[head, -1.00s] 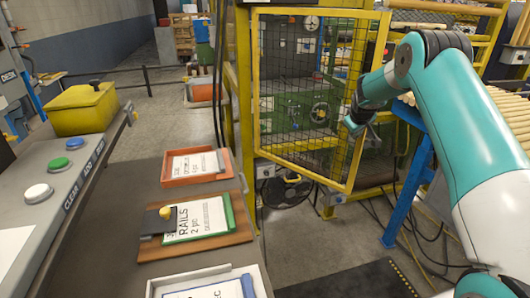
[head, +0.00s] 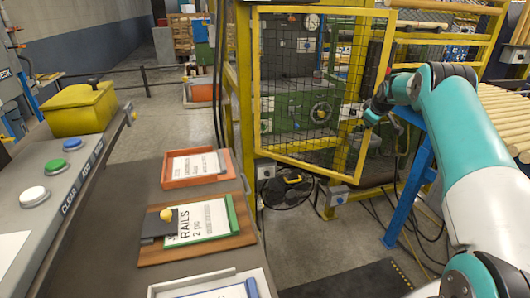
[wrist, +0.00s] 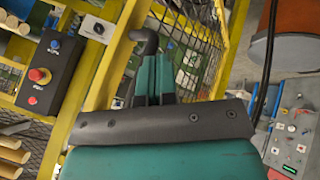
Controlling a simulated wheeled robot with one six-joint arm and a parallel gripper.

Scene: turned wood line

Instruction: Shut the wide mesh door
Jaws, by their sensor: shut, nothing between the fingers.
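The wide mesh door (head: 307,167) has a yellow frame with dark wire mesh and stands ajar in the head view. Its left side is at the yellow post (head: 241,90); its right side stands out from the machine enclosure. My gripper (head: 369,118) is at the door's right edge, around mid-height. In the wrist view my gripper's teal fingers (wrist: 153,78) are together and empty. A dark curved handle (wrist: 146,41) is just beyond the fingertips, close beside a yellow bar. I cannot tell whether the fingers touch the door.
A bench with an orange tray (head: 196,181) and a RAILS board (head: 150,256) stands at the left front. A blue stand (head: 418,190) and cables are below my arm. A control box with a red button (wrist: 40,75) shows in the wrist view.

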